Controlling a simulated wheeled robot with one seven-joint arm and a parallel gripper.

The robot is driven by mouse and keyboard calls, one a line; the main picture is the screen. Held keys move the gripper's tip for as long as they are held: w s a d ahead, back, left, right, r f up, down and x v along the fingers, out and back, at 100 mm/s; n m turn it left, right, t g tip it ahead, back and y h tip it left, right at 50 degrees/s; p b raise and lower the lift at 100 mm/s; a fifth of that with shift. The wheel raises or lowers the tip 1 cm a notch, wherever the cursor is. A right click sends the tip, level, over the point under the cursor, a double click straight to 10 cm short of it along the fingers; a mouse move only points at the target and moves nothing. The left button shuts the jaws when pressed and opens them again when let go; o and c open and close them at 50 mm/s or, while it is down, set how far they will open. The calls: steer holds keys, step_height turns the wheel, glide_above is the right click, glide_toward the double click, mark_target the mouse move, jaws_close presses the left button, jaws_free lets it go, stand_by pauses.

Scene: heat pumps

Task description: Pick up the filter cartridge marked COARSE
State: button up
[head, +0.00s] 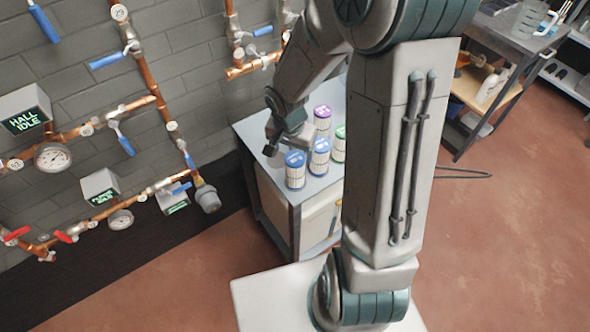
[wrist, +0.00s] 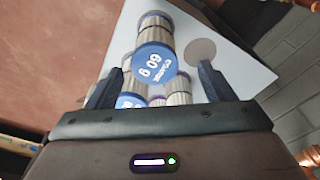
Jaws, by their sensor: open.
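Several filter cartridges with pale pleated bodies stand upright on a grey cabinet top. In the head view, a blue-capped one (head: 295,172) is nearest, with another blue-capped one (head: 319,158), a purple-capped one (head: 322,118) and a partly hidden green-capped one (head: 340,146) behind. In the wrist view, the near blue-capped cartridge (wrist: 155,65) fills the middle, its cap lettering upside down; the small word looks like COARSE. My gripper (head: 285,137) is open above the cabinet; in the wrist view its fingers (wrist: 165,82) stand apart on either side of that cap's image, not visibly touching it.
A flat grey disc (wrist: 201,52) lies on the cabinet top (wrist: 240,70) beside the cartridges. Copper pipes (head: 145,80) with valves and gauges line the brick wall at left. A workbench (head: 480,85) stands at the upper right. Red floor (head: 500,230) is open at right.

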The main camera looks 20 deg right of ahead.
mark_target(295, 158)
steer(key=shift+d+f, duration=0.2)
steer(key=shift+f, duration=1.25)
steer(key=shift+d+f, duration=0.2)
steer(key=shift+f, duration=1.2)
steer(key=c, duration=1.1)
